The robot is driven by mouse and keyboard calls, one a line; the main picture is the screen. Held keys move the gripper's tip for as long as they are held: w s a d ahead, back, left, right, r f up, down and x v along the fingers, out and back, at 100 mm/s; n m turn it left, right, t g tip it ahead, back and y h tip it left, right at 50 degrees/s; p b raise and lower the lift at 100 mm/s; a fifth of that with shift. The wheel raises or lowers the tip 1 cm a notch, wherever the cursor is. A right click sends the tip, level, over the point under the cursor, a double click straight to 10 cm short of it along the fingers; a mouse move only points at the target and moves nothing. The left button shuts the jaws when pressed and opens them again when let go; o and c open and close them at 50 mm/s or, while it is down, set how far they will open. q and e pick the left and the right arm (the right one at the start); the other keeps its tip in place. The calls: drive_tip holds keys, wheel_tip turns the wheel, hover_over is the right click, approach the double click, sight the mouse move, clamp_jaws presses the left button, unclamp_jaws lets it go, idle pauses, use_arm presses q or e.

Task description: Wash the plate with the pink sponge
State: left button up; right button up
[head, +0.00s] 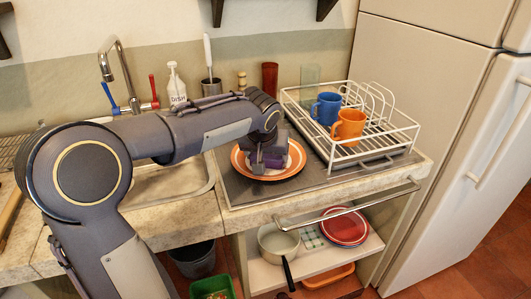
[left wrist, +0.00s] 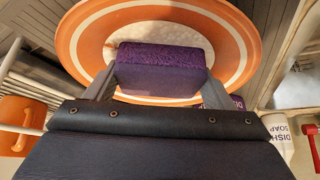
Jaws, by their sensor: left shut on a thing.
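The plate (head: 242,166) has orange and white rings and lies on the ribbed grey drainboard between the sink and the dish rack. It fills the upper part of the left wrist view (left wrist: 82,50), with a faint brownish patch on its pale centre. My left gripper (head: 268,158) is over the plate, its two fingers shut on a sponge (left wrist: 160,55). The sponge looks purple rather than pink and sits over the plate's middle. I cannot tell whether it touches the plate. My arm hides part of the plate's far side in the head view. My right gripper is not in view.
A white wire dish rack (head: 375,155) with a blue mug (head: 326,108) and an orange mug (head: 348,126) stands right of the plate. The sink (head: 165,185) is to the left. A fridge (head: 430,120) bounds the right.

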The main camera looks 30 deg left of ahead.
use_arm(q)
drive_tip(key=shift+w+d, duration=0.35)
drive_tip(key=shift+w+a, duration=0.15)
drive_tip(key=shift+w, duration=0.15)
drive_tip(key=shift+a, duration=0.3)
drive_tip(key=shift+s+a, duration=0.1)
drive_tip(key=shift+a, duration=0.15)
drive_tip(key=shift+s+d+f, duration=0.1)
drive_tip(key=shift+s, duration=0.3)
drive_tip(key=shift+s+d, duration=0.15)
drive_tip(key=shift+d, duration=0.05)
drive_tip(key=shift+d, duration=0.3)
drive_tip(key=shift+w+d, duration=0.1)
drive_tip(key=shift+w, duration=0.25)
drive_tip(key=shift+w+a, duration=0.35)
